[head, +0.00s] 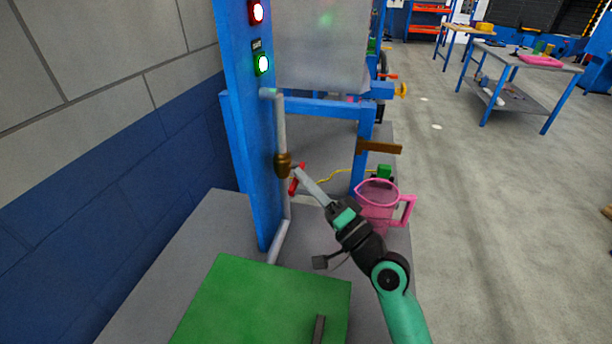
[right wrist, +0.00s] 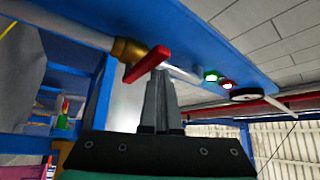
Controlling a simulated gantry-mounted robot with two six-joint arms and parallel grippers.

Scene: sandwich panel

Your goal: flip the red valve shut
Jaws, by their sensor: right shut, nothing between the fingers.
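The red valve (head: 296,179) is a short red lever on a brass body (head: 283,165) set in a grey pipe (head: 281,125) on the blue post. In the right wrist view the red lever (right wrist: 147,63) slants out from the brass body (right wrist: 129,51). My right gripper (head: 299,173) is at the lever in the head view. In the right wrist view its fingertips (right wrist: 159,73) are together and overlap the lever's edge. Nothing shows between the fingers. Whether they touch the lever I cannot tell. My left gripper is not in view.
A pink pitcher (head: 378,204) stands right of my right arm. A green box (head: 262,305) sits at the front. The blue post (head: 251,150) carries a red light (head: 256,13) and a green light (head: 263,64). A brown bar (head: 378,147) sticks out behind the pitcher.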

